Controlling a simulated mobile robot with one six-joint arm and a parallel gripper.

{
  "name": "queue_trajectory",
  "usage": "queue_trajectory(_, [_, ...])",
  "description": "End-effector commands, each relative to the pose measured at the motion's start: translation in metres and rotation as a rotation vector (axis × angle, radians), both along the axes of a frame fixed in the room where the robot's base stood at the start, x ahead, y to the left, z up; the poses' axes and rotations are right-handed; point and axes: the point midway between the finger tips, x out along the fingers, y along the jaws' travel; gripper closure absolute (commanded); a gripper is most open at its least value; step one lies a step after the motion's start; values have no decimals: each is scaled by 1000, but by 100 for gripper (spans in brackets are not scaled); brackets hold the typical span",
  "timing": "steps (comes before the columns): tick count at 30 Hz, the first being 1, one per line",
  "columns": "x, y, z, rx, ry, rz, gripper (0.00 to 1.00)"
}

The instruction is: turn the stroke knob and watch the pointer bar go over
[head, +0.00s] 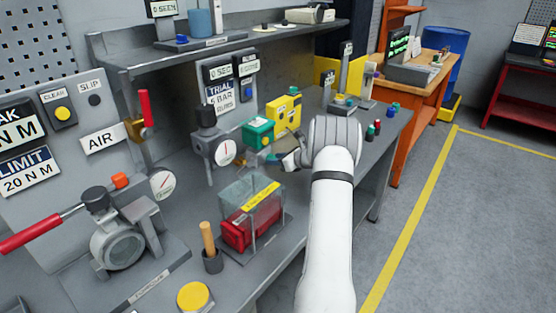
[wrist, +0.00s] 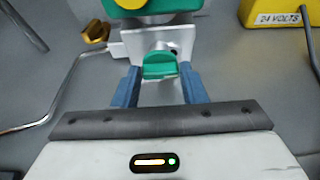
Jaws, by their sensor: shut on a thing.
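A green knob (wrist: 160,66), which looks like the stroke knob, sits on a silver bracket (wrist: 130,46) below a green actuator body (wrist: 165,18). My gripper (wrist: 160,70) has its two blue fingers either side of this knob and is shut on it. In the head view the green actuator (head: 258,131) stands on the grey bench, and my gripper (head: 279,157) reaches in at its front right. The knob is hidden there. A yellow round part (wrist: 131,3) on top of the actuator is cut off by the frame; I cannot tell whether it carries the pointer bar.
A yellow box (head: 284,114) marked 24 volts stands right of the actuator. A clear guard with red contents (head: 250,213) stands in front. A dial gauge (head: 224,151) is to the left. A bent metal rod (wrist: 62,88) runs left of my fingers, near a brass knob (wrist: 95,33).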

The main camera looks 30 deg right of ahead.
Motion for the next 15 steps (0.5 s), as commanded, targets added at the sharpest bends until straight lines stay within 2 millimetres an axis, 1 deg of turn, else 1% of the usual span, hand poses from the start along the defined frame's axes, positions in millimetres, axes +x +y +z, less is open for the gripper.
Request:
queue_trajectory(8, [-1, 1, -5, -52, -18, 0, 85])
queue_trajectory(15, [-2, 1, -10, -170, -61, -3, 85])
